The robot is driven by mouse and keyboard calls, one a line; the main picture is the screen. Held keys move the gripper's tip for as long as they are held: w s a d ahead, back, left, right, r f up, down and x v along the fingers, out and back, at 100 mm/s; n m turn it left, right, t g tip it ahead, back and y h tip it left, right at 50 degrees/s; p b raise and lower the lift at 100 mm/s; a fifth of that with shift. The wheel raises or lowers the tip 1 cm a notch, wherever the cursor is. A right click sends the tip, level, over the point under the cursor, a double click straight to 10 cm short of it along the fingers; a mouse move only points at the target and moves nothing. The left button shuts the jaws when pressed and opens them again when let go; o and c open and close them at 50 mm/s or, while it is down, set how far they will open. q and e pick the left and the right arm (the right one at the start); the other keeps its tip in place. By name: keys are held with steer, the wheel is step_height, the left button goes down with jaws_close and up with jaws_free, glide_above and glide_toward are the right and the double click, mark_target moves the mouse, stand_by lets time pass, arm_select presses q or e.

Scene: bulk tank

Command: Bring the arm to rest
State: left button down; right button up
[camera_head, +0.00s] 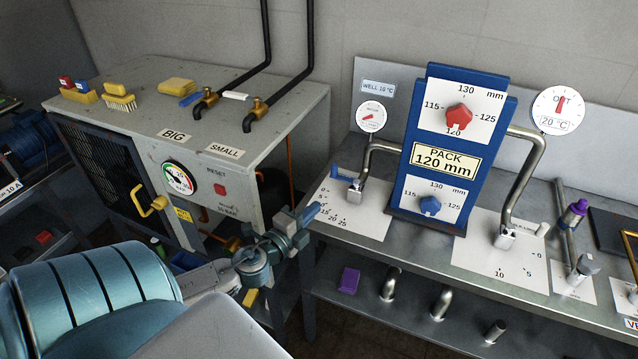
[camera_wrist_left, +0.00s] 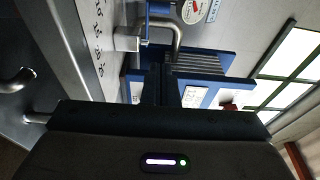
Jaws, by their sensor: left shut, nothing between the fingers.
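My left arm comes in from the lower left in the head view. Its left gripper (camera_head: 312,211) is shut and empty, in the air between the grey machine and the steel bench. In the left wrist view the two dark fingers (camera_wrist_left: 163,88) are together with nothing between them. The blue panel (camera_head: 463,150) with red and blue knobs stands on the bench to the right of the gripper; it also shows beyond the fingers in the left wrist view (camera_wrist_left: 215,64). My right gripper is out of view.
The grey machine (camera_head: 225,112) with gauge and yellow handle stands left of the gripper. The steel bench (camera_head: 385,245) carries bent pipes, including one (camera_head: 372,160) near the gripper.

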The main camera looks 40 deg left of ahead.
arm_select(q)
steer(key=s+f+n+g+y, duration=0.6)
steer(key=s+n, duration=0.3)
steer(key=n, duration=0.3)
steer(key=s+d+f+n+g+h, duration=0.45)
steer(key=s+d+g+h, duration=0.3)
steer(key=s+d, duration=0.55)
step_height(320, 180, down, 32)
steer(key=a+g+y, duration=0.1)
steer(key=a+g, duration=0.1)
steer(key=s+a+f+g, duration=0.1)
steer(key=s+f, duration=1.6)
steer(key=f, duration=0.1)
steer(key=shift+s+a+f, duration=0.25)
steer(key=shift+s+f, duration=0.05)
steer(key=shift+f, duration=0.05)
